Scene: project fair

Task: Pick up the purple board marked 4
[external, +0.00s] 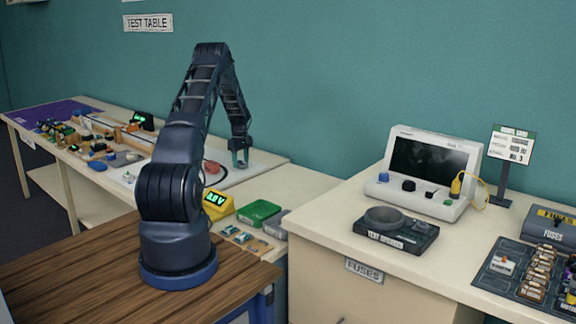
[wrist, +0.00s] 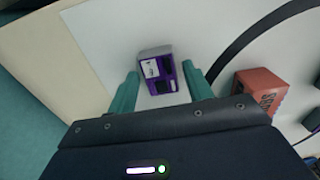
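In the wrist view a small purple block-like board (wrist: 159,72) with a white label and dark parts lies on a white surface. The mark on its label is too small to read. My gripper (wrist: 161,82) is open, with one teal finger on each side of the purple board and a visible gap to each. The board lies between and slightly beyond the fingertips. In the external view my gripper (external: 240,160) points down over the white sheet at the right end of the back table; the board cannot be made out there.
The white sheet (wrist: 110,45) is clear to the left. In the external view, a yellow meter (external: 218,204) and a green box (external: 259,213) stand near my arm.

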